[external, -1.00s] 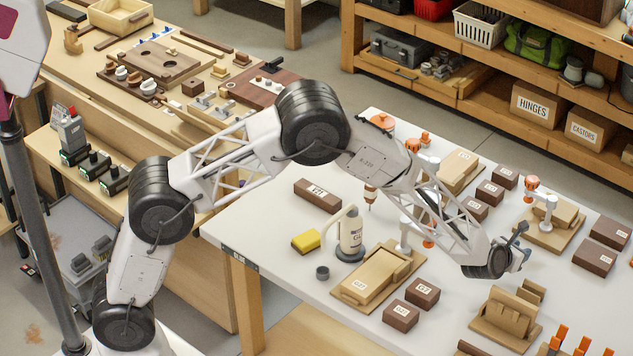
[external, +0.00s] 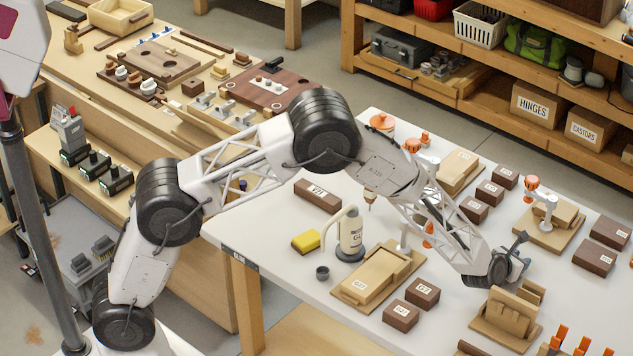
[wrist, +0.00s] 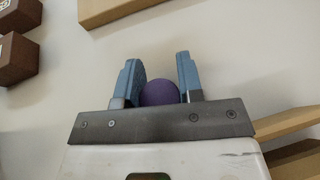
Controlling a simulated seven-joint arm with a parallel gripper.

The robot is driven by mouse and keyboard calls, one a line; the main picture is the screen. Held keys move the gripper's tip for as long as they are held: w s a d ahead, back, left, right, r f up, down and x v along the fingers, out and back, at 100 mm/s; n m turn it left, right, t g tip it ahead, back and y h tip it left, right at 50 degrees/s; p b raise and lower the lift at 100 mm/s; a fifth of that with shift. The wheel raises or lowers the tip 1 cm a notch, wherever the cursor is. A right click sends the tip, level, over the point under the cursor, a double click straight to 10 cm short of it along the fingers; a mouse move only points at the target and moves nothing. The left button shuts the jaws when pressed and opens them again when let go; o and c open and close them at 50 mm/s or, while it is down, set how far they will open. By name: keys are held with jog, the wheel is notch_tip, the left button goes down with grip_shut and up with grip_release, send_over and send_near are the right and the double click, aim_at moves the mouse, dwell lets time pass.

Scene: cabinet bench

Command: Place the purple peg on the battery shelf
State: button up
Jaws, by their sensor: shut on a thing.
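The purple peg (wrist: 160,93) shows its rounded end between the two blue fingers of my gripper (wrist: 160,82) in the wrist view; the rest of it is hidden. My gripper is shut on it. In the external view my gripper (external: 520,256) is over the right part of the white table, above and behind a wooden slotted holder, and the peg cannot be made out there. The battery shelf (external: 62,180) seems to be the lower wooden ledge at left, carrying several dark battery units with green marks (external: 92,163).
A wooden bench (external: 70,95) with boards stands at left. A small dark purple-blue item (external: 243,184) shows near my arm.

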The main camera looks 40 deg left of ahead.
dwell(0.3)
jog(key=o, duration=0.9)
jog(key=shift+f, duration=0.1)
jog(key=shift+v, duration=6.05)
jog(key=shift+o, duration=0.5)
